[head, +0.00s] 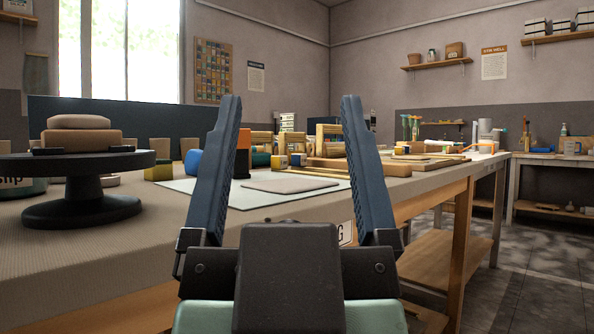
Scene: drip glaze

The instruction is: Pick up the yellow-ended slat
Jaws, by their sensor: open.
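My gripper (291,103) is open and empty. Its two dark fingers point up and away over the near edge of the worktable (110,258), well apart. Between the fingers, farther back on the table, small blocks or bar ends with yellow faces (279,162) show beside pale wooden pieces. One of these may be the yellow-ended slat, but I cannot tell which at this size. Nothing touches the fingers. The right finger hides part of the wooden pieces behind it.
A dark turntable (82,210) bearing clay slabs stands at left. Wooden boards (385,168) lie at right. The floor right of the table is clear.

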